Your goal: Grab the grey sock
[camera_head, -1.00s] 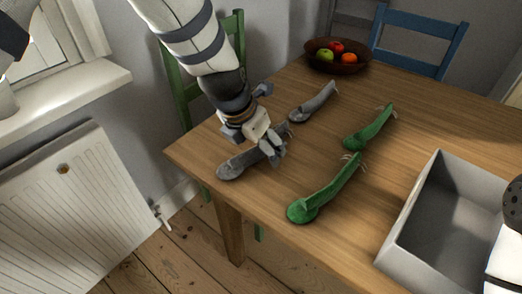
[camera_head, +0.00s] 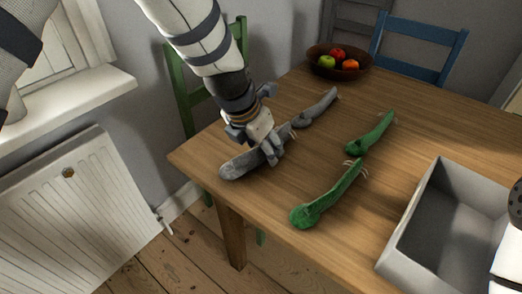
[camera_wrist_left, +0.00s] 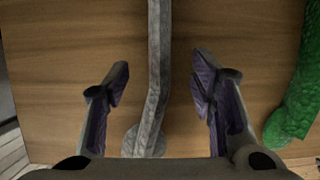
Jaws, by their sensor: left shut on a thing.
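Two grey socks lie on the wooden table: a near one (camera_head: 240,165) at the table's left corner and a far one (camera_head: 318,107) behind it. My left gripper (camera_head: 268,149) is down at the near grey sock and shut on it. In the left wrist view the fingers (camera_wrist_left: 160,88) stand on either side of the grey sock (camera_wrist_left: 157,62), which runs lengthwise between them. The finger contact is partly hidden in the head view. My right gripper is not in view.
Two green socks (camera_head: 328,194) (camera_head: 371,134) lie to the right of the grey ones. A grey open box (camera_head: 408,225) stands at the right. A fruit bowl (camera_head: 340,66) is at the back. A green chair (camera_head: 187,90) and blue chair (camera_head: 420,45) stand at the table.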

